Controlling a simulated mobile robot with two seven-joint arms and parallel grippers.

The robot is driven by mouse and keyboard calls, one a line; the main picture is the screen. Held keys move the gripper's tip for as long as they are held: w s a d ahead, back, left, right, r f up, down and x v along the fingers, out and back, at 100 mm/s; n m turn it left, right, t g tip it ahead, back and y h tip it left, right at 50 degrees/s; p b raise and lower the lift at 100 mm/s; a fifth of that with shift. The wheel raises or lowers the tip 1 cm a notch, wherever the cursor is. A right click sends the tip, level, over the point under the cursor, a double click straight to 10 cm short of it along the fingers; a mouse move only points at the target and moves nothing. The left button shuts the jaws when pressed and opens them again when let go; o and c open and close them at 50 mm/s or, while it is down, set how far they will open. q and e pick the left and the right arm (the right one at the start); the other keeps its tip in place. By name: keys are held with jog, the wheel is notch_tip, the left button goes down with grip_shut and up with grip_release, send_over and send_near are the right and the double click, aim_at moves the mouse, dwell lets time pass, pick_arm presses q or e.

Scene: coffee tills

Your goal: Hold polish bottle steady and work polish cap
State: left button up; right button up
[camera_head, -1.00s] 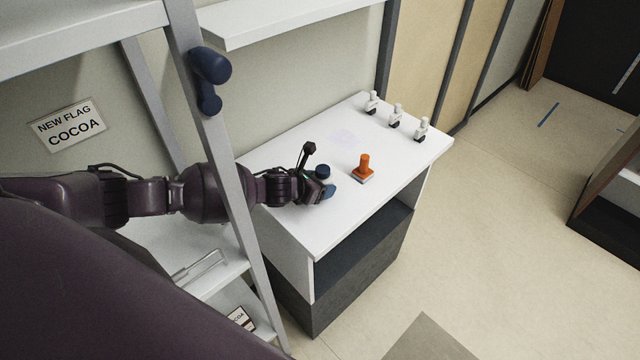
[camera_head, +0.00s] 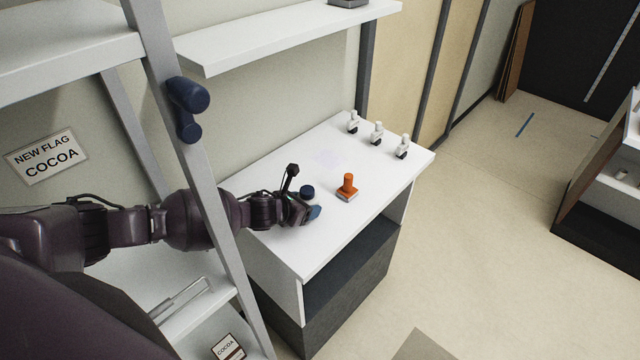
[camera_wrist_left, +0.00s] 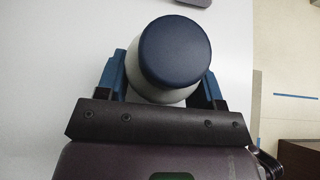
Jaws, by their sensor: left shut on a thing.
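The polish bottle stands on the white counter, with its dark blue polish cap (camera_head: 307,191) on top. In the left wrist view the round blue cap (camera_wrist_left: 175,50) covers most of the pale bottle body (camera_wrist_left: 147,90). My left gripper (camera_head: 312,212) reaches in low from the left and is shut on the bottle, with one blue finger on each side of its body in the left wrist view (camera_wrist_left: 163,88). The cap sits above the fingers. My right gripper is in neither view.
An orange-handled stamp-like tool (camera_head: 347,187) stands right of the bottle on the white counter (camera_head: 330,235). Several small white-and-black items (camera_head: 377,133) line the counter's far end. A grey shelf post (camera_head: 190,150) rises in front of my left arm.

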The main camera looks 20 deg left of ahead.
pick_arm(q)
jog(key=o, duration=1.3)
jog(key=shift+s+r, duration=0.1)
jog(key=shift+v, duration=3.65)
